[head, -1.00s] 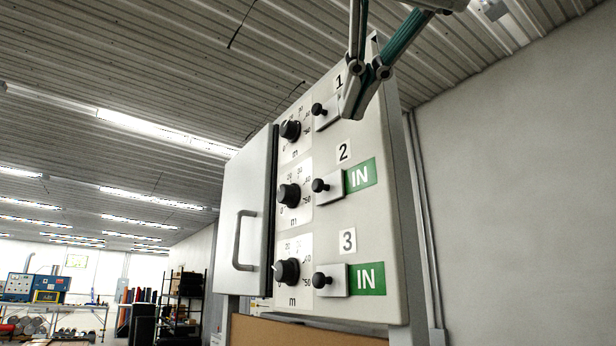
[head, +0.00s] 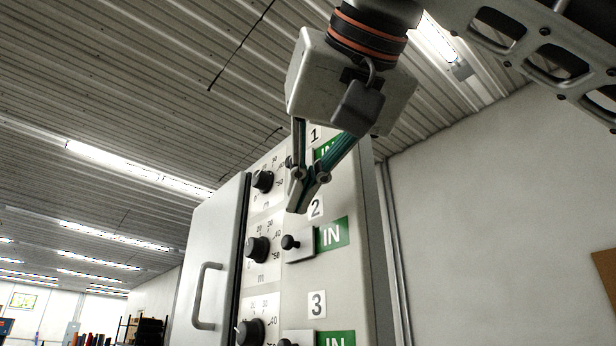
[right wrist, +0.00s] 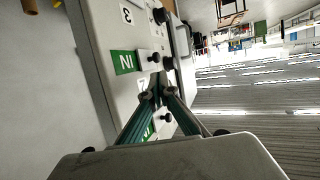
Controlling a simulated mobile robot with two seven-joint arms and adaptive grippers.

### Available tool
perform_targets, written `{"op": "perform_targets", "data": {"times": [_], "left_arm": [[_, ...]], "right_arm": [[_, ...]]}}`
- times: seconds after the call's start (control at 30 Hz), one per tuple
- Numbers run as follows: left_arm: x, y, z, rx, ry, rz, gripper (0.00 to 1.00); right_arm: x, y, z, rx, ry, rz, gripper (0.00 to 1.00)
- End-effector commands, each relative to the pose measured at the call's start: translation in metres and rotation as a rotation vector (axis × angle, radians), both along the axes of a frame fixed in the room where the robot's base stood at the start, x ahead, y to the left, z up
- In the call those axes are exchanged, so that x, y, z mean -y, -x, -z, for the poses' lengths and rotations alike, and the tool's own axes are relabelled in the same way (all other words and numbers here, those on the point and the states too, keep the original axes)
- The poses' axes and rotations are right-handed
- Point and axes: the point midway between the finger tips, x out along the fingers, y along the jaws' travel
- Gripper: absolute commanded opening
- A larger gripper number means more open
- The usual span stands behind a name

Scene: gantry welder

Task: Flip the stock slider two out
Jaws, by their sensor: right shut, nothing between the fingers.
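Stock slider two is a pale plate with a black knob (head: 289,242), under the "2" sign (head: 316,208) on a grey panel (head: 352,270). A green "IN" label (head: 333,234) shows to the right of its plate. My right gripper (head: 300,210) is shut and empty, its fingertips just above slider two and left of the "2" sign in the picture. In the right wrist view, the fingertips (right wrist: 154,93) are near the slider two plate (right wrist: 147,58) and partly cover the "2" sign. I cannot tell whether they touch the panel. My left gripper is out of view.
Slider one's knob (head: 289,162) is partly behind my fingers, with green "IN" beside it. Slider three (head: 297,338) is cut off below. Black dials (head: 257,249) stand left of the sliders. A cabinet door with a handle (head: 205,296) sticks out at left.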

Motion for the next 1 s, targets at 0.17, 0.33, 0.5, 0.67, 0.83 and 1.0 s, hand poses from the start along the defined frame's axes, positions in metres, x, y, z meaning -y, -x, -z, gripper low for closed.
{"op": "perform_targets", "data": {"times": [0.17,0.33,0.5,0.67,0.83,1.0], "left_arm": [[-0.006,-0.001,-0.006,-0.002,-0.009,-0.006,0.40],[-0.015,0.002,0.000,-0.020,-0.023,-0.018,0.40],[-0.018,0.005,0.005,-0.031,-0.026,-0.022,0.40],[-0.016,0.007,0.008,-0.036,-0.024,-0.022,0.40],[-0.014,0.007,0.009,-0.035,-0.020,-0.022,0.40],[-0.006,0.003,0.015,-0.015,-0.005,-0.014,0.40]], "right_arm": [[-0.012,-0.026,0.009,-0.002,0.001,-0.001,0.00],[-0.018,-0.040,0.014,-0.001,0.001,-0.001,0.00],[-0.020,-0.044,0.016,0.001,-0.001,-0.001,0.00],[-0.020,-0.044,0.016,0.001,0.000,0.000,0.00],[-0.018,-0.042,0.016,0.003,-0.001,0.001,0.00],[-0.001,-0.026,0.018,0.006,-0.002,0.002,0.00]]}}
